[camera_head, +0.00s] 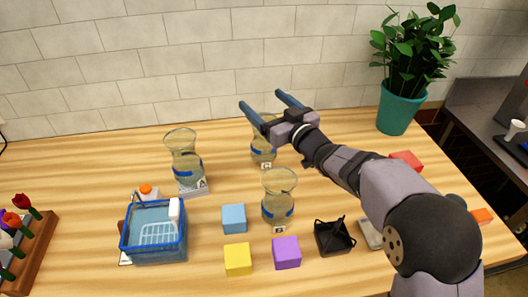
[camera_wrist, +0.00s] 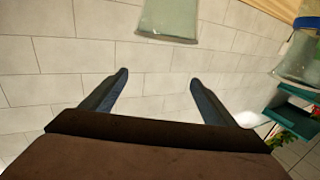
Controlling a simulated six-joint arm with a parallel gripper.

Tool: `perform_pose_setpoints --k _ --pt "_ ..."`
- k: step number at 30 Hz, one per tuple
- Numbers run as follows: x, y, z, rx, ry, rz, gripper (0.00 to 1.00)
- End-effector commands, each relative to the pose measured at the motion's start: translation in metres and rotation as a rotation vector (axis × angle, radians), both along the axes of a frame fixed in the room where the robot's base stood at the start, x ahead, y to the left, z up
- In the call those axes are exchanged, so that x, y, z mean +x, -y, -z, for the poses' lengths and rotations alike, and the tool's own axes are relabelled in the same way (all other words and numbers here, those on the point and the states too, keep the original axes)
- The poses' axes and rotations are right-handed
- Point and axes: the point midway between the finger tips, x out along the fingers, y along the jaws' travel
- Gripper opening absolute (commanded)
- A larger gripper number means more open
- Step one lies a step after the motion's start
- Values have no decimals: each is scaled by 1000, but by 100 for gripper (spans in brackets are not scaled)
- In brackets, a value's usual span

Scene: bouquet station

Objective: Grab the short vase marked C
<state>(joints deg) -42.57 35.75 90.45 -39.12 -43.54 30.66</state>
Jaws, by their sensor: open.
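The clear glass vase marked C (camera_head: 262,152) stands upright at the back middle of the table, with a blue band and a small label at its base. My gripper (camera_head: 259,98) is open and empty. In the head view it overlaps the top of vase C and hides part of its rim; I see no contact. The wrist view shows the open fingers (camera_wrist: 160,76) against the tiled wall. One glass vessel (camera_wrist: 168,18) is cut off at the top edge there, and another (camera_wrist: 298,58) is at the right; I cannot tell which vases they are.
Vase A (camera_head: 183,155) stands left and vase B (camera_head: 279,202) in front. A blue basket (camera_head: 154,255), blue (camera_head: 234,218), yellow (camera_head: 238,260) and purple (camera_head: 286,253) blocks, and a black holder (camera_head: 333,237) lie nearer. A potted plant (camera_head: 398,108) stands back right.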

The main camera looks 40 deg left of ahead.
Motion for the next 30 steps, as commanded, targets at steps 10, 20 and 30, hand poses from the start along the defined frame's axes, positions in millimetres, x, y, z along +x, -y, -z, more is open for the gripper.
perform_pose_setpoints --k 10,20,30 --pt "1 1 44 -4 -4 4 80" --pt "1 1 56 -3 0 3 80" --pt "7 -15 66 -3 0 3 80"
